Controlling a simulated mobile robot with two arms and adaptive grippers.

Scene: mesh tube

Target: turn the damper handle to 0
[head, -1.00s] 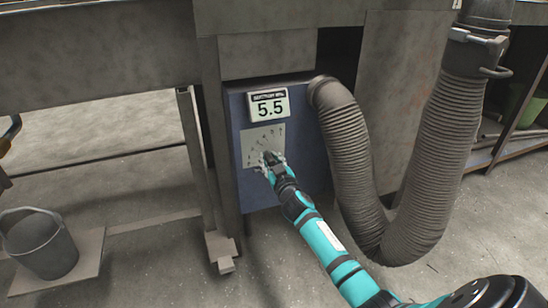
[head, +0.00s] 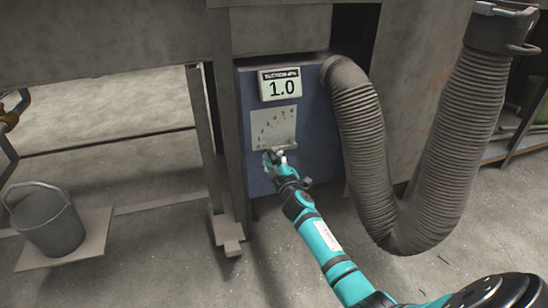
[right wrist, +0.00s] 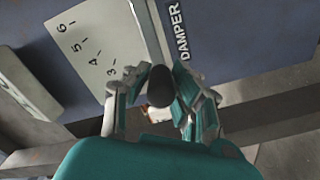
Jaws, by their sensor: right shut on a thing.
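The damper handle shows in the right wrist view as a pale bar with a dark rounded knob (right wrist: 160,85) at its end. My right gripper (head: 273,157) is shut on the knob, with a finger on each side of it (right wrist: 158,92). In the head view the handle is mostly hidden by the gripper, near the lower edge of the white scale plate (head: 270,122). The DAMPER label (right wrist: 175,33) runs beside the bar. My left gripper is not in view.
The plate is on a blue box (head: 315,130) under a grey bench. A thick ribbed hose (head: 375,150) hangs close on its right. A bench leg (head: 227,130) stands on its left. A bucket (head: 50,225) stands on a board at the lower left.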

